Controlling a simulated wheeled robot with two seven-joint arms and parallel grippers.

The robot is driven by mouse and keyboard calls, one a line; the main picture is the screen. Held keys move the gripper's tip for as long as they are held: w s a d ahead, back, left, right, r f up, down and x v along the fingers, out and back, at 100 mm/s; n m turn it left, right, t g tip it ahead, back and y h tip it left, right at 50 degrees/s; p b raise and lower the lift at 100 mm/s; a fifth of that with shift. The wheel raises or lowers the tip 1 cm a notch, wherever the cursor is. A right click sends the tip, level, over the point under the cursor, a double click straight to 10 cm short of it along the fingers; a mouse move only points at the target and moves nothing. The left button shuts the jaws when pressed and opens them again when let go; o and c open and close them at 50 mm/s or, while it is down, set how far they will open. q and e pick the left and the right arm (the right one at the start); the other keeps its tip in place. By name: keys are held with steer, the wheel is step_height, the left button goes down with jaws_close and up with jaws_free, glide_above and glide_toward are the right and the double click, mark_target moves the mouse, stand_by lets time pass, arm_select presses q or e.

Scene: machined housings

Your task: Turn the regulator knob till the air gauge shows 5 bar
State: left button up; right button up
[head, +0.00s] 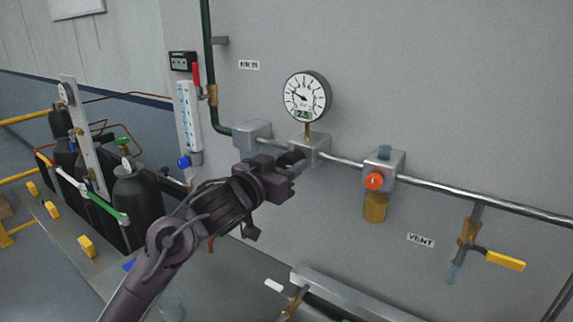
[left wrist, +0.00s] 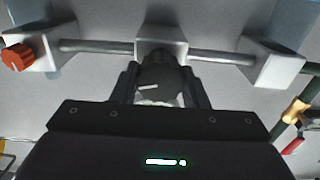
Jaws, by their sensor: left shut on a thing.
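The round white air gauge (head: 305,97) stands on a brass stem above a grey block (head: 318,149) on the pipe. Its needle points to the left and slightly up; the numbers are too small to read surely. My left gripper (head: 291,167) reaches the front of this block. In the left wrist view, the dark regulator knob (left wrist: 161,78) with a white pointer line sits between the two fingers (left wrist: 161,88), which are shut on it. In the head view the gripper largely hides the knob. My right gripper is not in view.
To the right on the pipe is a block with an orange-red knob (head: 374,181) above an amber bowl (head: 375,207). A yellow-handled valve (head: 505,260) hangs near the VENT label (head: 420,240). A red-handled valve (head: 196,77) and dark gas cylinders (head: 137,205) are at left.

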arm_select(q)
steer(key=shift+m, duration=0.4)
steer(key=shift+c, duration=0.2)
steer(key=m+b, duration=0.1)
steer(key=m, duration=0.2)
steer(key=shift+f, duration=0.15)
steer(key=m+b, duration=0.2)
steer(key=m, duration=0.1)
steer(key=shift+m, duration=0.3)
steer(key=m+b, duration=0.2)
steer(key=m, duration=0.2)
steer(key=shift+m+b, duration=1)
steer(key=shift+m, duration=0.6)
steer(key=o, duration=1)
steer(key=shift+c, duration=0.2)
